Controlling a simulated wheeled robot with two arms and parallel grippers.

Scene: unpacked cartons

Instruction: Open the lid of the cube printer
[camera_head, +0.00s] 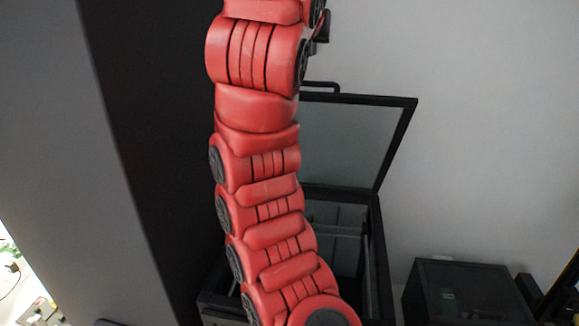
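The cube printer (375,262) is a black-framed box at the lower middle, partly hidden behind my red arm. Its lid (352,145), a glassy grey panel in a black frame, stands raised and tilted up above the box. A small black handle (322,87) sticks up at the lid's top edge. The box's open top shows part of the inside. My red arm rises from the bottom middle to the top edge in front of the printer and hides the left part of the lid. I see no gripper fingers; whether the arm touches the lid cannot be told.
A second dark box (465,292) stands at the lower right, beside the printer. A grey and black panel (70,130) fills the left side. Small clutter (38,312) lies at the bottom left. The pale wall at the upper right is bare.

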